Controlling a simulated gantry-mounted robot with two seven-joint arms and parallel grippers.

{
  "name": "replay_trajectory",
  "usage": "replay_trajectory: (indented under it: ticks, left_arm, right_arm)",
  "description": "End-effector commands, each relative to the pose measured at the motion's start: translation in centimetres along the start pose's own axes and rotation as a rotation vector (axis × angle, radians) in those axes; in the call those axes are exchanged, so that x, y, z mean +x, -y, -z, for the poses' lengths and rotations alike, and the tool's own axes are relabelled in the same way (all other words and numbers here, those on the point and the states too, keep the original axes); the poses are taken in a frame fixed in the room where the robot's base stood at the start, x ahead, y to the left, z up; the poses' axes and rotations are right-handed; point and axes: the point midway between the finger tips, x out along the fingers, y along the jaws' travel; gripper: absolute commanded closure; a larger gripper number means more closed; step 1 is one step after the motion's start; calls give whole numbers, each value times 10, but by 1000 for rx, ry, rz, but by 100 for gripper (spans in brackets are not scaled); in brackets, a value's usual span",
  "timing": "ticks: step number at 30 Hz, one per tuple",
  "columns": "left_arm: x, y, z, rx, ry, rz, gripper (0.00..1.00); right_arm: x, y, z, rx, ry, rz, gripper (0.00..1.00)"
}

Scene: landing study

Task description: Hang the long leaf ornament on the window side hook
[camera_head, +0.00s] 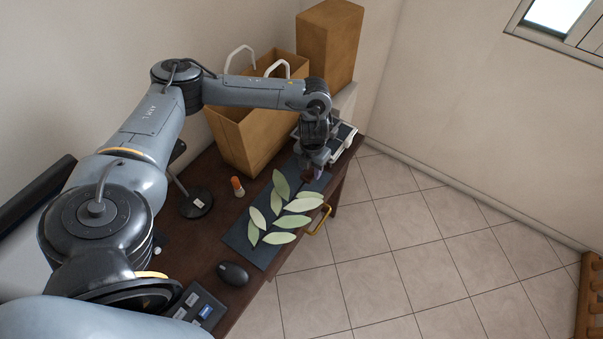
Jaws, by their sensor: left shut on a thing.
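The long leaf ornament (285,221), a spray of pale and mid-green leaves, shows over a dark mat (240,241) on the brown desk. I cannot tell whether it rests on the mat or is slightly above it. My left gripper (312,177) points down at the ornament's far end and is shut on it; the fingertips are small and dark, so the exact grip is unclear. Part of a window (560,18) shows at the top right. I see no hook. My right gripper is not in view.
A brown paper bag (238,138) with white handles and a tall cardboard box (330,45) stand behind my left arm. A small orange-topped bottle (238,187), a lamp base (197,204) and a black mouse (233,274) are left of the ornament.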

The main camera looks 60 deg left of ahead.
Motion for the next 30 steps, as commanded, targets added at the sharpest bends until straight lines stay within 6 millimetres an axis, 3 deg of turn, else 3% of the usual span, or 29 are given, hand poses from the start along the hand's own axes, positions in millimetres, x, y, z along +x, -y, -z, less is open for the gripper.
replay_trajectory:
  ticks: [3,9,14,24,30]
  left_arm:
    - [13,-21,-2,-3,-1,-1,99]
    - [22,-37,-4,0,0,1,99]
    - [27,-39,-4,1,-1,1,99]
    - [58,-39,-3,0,-1,1,99]
    - [59,-39,-4,0,0,1,99]
  right_arm:
    - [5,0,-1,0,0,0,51]
    - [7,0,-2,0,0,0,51]
    - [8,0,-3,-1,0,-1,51]
    - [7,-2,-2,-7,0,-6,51]
    - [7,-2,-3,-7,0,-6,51]
